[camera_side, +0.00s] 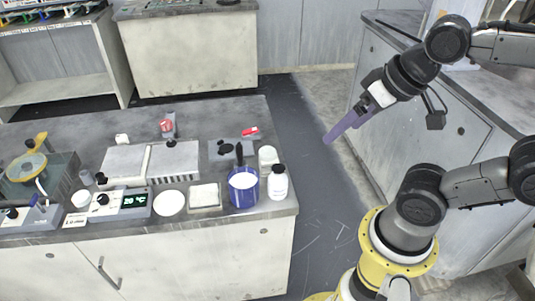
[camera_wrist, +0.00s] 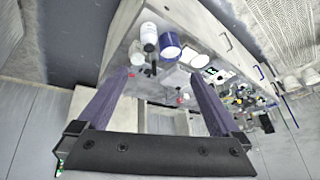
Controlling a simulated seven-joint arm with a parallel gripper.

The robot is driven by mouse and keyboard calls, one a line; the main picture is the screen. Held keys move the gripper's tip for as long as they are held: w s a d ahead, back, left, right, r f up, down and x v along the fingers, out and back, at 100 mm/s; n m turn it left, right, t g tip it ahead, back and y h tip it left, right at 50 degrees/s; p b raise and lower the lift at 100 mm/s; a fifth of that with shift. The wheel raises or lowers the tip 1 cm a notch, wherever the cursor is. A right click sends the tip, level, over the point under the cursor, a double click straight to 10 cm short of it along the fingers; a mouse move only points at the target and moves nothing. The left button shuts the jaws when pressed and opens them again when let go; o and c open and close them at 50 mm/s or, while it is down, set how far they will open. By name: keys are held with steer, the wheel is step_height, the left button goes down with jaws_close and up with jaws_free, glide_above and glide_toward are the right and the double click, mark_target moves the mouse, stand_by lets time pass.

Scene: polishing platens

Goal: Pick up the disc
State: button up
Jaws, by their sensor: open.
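A flat white round disc (camera_side: 168,203) lies on the bench top near its front edge, between a display unit and a square white dish. A second round, pale disc-like plate (camera_side: 27,167) with a yellow arm over it sits on the machine at the far left. I cannot tell which is the task's disc. My gripper (camera_side: 326,140) is raised past the bench's right end, well apart from both, with purple fingers pointing down-left.
A blue-sided container (camera_side: 243,192), a white bottle (camera_side: 278,182) and a square white dish (camera_side: 204,196) stand at the bench's right front. A display unit (camera_side: 122,203) is left of the disc. A hotplate-like flat block (camera_side: 174,160) lies behind. Floor shows right of the bench.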

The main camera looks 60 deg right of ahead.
steer(key=w+d+r+m, duration=0.1)
steer(key=w+r+m, duration=0.2)
steer(key=w+m, duration=0.2)
steer(key=m+g+h, duration=0.2)
steer(key=m+g, duration=0.4)
steer(key=m, duration=0.4)
glide_above(267, 151)
steer(key=a, duration=0.1)
steer(key=f, duration=2.3)
steer(key=shift+s+a+f, duration=0.1)
steer(key=shift+s+a, duration=0.05)
steer(key=shift+s, duration=0.25)
steer(key=shift+w+d+f, duration=0.1)
steer(key=shift+d+f, duration=0.05)
steer(key=shift+f, duration=0.95)
steer(key=shift+w+d+f, duration=0.1)
steer(key=shift+d+f, duration=0.1)
steer(key=shift+f, duration=0.9)
steer(key=shift+w+d+f, duration=0.1)
steer(key=shift+d+f, duration=0.05)
steer(key=shift+f, duration=0.95)
steer(key=c, duration=1.5)
